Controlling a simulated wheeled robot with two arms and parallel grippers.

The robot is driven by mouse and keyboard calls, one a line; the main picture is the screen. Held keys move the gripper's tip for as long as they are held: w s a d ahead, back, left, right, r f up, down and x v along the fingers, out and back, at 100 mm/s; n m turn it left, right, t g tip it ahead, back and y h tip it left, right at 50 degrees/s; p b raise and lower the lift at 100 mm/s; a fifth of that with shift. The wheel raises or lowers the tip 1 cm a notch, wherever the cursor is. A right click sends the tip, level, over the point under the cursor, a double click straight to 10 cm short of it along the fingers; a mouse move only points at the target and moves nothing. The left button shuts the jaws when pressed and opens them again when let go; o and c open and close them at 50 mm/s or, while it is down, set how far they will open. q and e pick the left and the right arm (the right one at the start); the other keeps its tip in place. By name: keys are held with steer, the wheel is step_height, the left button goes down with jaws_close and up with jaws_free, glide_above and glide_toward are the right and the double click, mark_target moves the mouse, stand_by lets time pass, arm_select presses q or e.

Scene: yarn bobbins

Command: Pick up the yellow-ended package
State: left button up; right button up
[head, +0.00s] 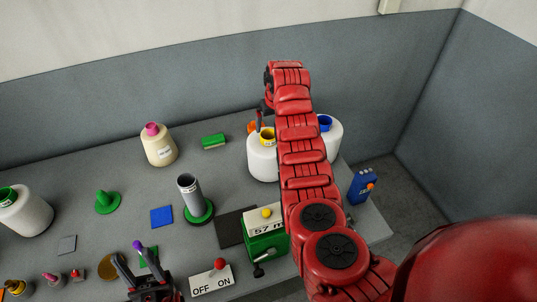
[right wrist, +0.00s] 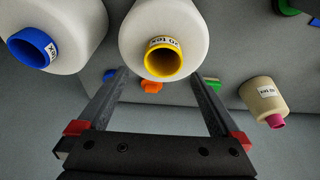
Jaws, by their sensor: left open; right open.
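The yellow-ended package is a white bobbin (head: 262,163) with a yellow ring on its end, standing at the back right of the table, partly covered by my right arm. In the right wrist view its body (right wrist: 163,18) and open yellow end show large at the top centre. My right gripper (right wrist: 160,78) is open, with its two fingers spread to either side below the yellow end. Contact cannot be told. In the head view the right gripper (head: 265,107) is near the bobbin, partly hidden by the arm. My left gripper (head: 137,264) is open at the front of the table.
A blue-ended white bobbin (head: 333,140) stands close by on the right. An orange-topped object (head: 253,127) is behind the yellow-ended one. A cream pink-ended bobbin (head: 159,150) and green block (head: 214,141) stand left. A green box (head: 266,243) and switch panel (head: 211,281) are in front.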

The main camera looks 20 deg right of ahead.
mark_target(269, 133)
steer(key=x, duration=0.2)
steer(key=b+x, duration=0.1)
steer(key=x, duration=0.2)
steer(key=shift+s+a+f, duration=0.1)
steer(key=shift+s+a, duration=0.1)
steer(key=shift+s, duration=0.05)
steer(key=shift+w+f+b, duration=0.2)
steer(key=shift+f+b, duration=0.25)
steer(key=shift+b, duration=0.05)
steer(key=shift+r, duration=0.1)
steer(key=c, duration=0.4)
steer(key=shift+r, duration=0.1)
jaws_close()
